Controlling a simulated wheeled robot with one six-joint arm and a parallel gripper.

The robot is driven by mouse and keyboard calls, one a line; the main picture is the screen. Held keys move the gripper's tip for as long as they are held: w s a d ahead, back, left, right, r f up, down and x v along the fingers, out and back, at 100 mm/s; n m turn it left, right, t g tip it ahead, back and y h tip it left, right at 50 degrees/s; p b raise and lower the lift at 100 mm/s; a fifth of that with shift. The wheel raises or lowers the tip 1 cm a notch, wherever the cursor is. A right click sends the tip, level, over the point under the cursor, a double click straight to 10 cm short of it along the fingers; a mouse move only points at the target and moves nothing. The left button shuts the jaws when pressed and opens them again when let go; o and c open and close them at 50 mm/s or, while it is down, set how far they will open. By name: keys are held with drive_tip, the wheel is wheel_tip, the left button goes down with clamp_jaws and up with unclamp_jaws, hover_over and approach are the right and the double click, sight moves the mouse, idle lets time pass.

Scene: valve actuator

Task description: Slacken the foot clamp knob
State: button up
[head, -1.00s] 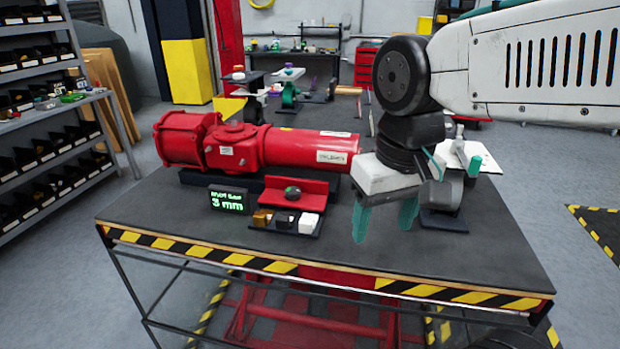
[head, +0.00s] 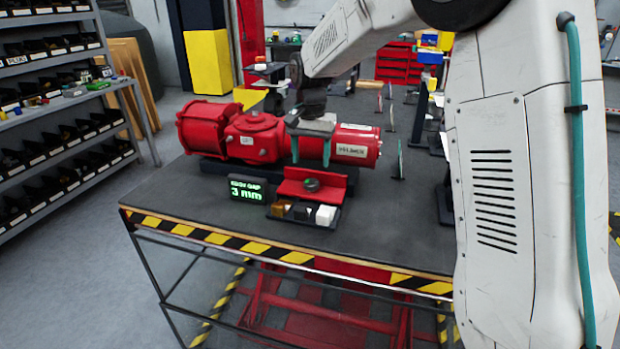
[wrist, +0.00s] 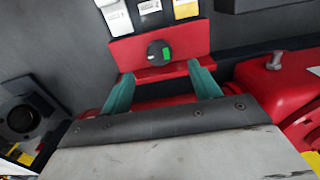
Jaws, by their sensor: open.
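The foot clamp knob is a small round dark knob (head: 312,185) on a red foot bracket (head: 335,181) in front of the red actuator (head: 345,145). In the wrist view the knob (wrist: 158,53) has a green mark on its right side and sits ahead of the fingertips, roughly between their lines. My gripper (head: 311,150) hangs above and behind the knob, over the actuator's cylinder. In the wrist view its two teal fingers (wrist: 162,72) are open and empty, apart from the knob.
A display (head: 247,189) reading "3 mm" stands left of the knob. A small dark tray (head: 305,218) with brass, dark and white blocks lies in front of the bracket. The bench's front left is bare. Upright thin pieces stand right of the actuator.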

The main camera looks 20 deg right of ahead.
sight(311, 182)
wheel_tip(311, 182, down, 7)
drive_tip(key=shift+r, duration=0.1)
idle(0.3)
